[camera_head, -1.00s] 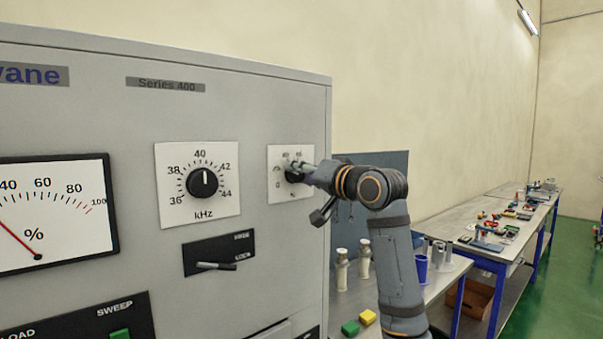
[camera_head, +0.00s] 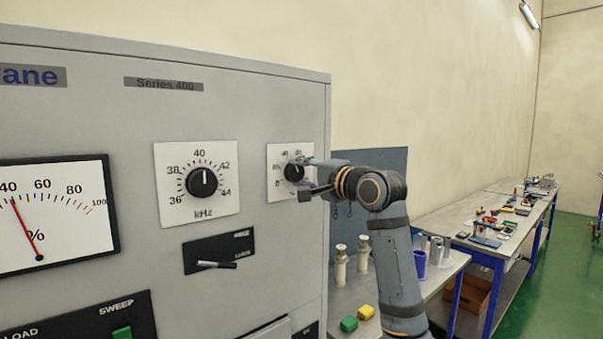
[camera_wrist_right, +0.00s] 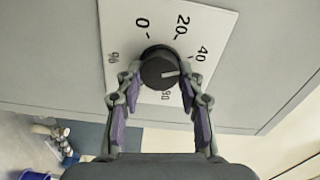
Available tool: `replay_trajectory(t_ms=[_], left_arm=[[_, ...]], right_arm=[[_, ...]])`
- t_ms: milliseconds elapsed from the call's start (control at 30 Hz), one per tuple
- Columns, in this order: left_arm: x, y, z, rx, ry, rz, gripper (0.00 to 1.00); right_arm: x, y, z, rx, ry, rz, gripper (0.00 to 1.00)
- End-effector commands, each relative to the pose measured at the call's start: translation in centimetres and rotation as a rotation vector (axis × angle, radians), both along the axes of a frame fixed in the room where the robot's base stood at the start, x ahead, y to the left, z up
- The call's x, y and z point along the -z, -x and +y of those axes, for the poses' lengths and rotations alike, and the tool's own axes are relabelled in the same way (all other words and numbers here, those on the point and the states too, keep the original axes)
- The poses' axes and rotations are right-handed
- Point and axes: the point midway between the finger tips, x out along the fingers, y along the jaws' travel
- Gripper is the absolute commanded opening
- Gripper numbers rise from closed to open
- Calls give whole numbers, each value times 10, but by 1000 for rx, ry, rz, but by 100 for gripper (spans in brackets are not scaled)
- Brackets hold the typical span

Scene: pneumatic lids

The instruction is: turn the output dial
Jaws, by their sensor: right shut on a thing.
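The output dial (camera_head: 294,172) is a small black knob on a white percent scale plate at the right of the grey cabinet front. In the right wrist view the dial (camera_wrist_right: 158,72) sits between the two fingers of my right gripper (camera_wrist_right: 161,92), which is shut on it. The dial's white mark points to the right in that view. In the head view my right gripper (camera_head: 312,177) covers part of the plate. The percent meter (camera_head: 55,215) at the left has its red needle near 40. My left gripper is not in view.
The larger kHz dial (camera_head: 202,183) and a lever switch (camera_head: 217,265) are left of my gripper. Long tables stand farther right.

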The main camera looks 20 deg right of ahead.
Motion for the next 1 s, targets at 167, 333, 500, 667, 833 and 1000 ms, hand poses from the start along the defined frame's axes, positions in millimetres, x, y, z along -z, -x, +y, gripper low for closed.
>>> replay_trajectory(t_ms=[167, 333, 500, 667, 833, 1000], left_arm=[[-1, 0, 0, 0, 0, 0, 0], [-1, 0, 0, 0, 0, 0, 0], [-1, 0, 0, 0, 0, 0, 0], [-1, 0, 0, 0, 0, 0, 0], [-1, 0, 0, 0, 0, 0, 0], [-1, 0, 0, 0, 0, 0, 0]], right_arm=[[1, 0, 0, 0, -34, 15, 6], [1, 0, 0, 0, -46, 20, 6], [2, 0, 0, 0, -46, 20, 6], [2, 0, 0, 0, -46, 20, 41], [1, 0, 0, 0, -45, 19, 61], [1, 0, 0, 0, -46, 18, 61]])
